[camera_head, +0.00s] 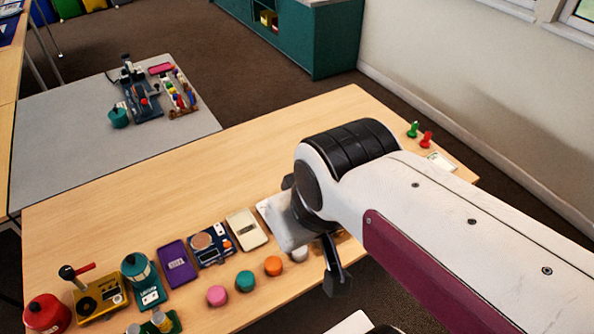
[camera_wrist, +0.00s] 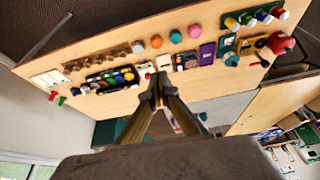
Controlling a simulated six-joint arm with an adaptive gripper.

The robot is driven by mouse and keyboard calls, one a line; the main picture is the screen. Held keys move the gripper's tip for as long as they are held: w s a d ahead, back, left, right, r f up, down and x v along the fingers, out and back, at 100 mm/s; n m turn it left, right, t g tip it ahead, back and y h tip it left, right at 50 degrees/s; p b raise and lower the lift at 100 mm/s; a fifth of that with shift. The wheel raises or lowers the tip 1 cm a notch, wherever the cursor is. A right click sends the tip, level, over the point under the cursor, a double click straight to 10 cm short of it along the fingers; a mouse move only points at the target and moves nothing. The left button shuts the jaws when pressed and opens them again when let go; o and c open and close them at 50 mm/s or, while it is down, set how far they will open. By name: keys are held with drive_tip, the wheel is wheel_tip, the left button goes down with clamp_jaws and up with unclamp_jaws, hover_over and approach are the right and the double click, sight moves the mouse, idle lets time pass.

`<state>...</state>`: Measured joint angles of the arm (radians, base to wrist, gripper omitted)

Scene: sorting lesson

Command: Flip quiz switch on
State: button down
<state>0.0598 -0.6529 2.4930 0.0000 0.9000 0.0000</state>
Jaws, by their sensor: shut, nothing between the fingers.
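No part in view is clearly labelled as the quiz switch. A yellow box (camera_head: 100,297) with a black knob and a red lever stands at the table's left front; I cannot tell whether it is the switch or which way its lever is set. A blue board (camera_head: 212,244) with a copper disc and an orange part lies farther right. My gripper (camera_head: 337,280) is above the table's front edge, right of both, partly hidden by my arm. In the wrist view my gripper (camera_wrist: 158,88) has its fingers together, empty, with the row of items beyond.
A red jar (camera_head: 46,314), a teal lantern-like item (camera_head: 141,270), a purple case (camera_head: 177,264) and a cream tray (camera_head: 246,229) line the front. Pink (camera_head: 217,295), teal (camera_head: 245,281) and orange (camera_head: 273,265) round pieces sit before them. The table's middle (camera_head: 200,180) is clear.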

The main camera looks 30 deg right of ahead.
drive_tip(key=w+d+f, duration=0.4)
drive_tip(key=w+d, duration=0.2)
drive_tip(key=w, duration=0.3)
drive_tip(key=w+d+f, duration=0.4)
drive_tip(key=w+d, duration=0.3)
drive_tip(key=w, duration=0.3)
drive_tip(key=w+d+f+g, duration=0.1)
drive_tip(key=w+d+f, duration=0.3)
drive_tip(key=w+d, duration=0.3)
drive_tip(key=w, duration=0.3)
drive_tip(key=shift+d+f+n, duration=0.15)
drive_tip(key=shift+f+n, duration=0.15)
drive_tip(key=shift+f, duration=0.1)
drive_tip(key=shift+f, duration=0.2)
drive_tip(key=x, duration=1.1)
drive_tip(key=shift+s+d+f, duration=0.25)
drive_tip(key=shift+s+f, duration=0.05)
drive_tip(key=shift+f, duration=0.05)
drive_tip(key=shift+d+f, duration=0.2)
drive_tip(key=shift+f, duration=0.75)
drive_tip(key=shift+f, duration=0.1)
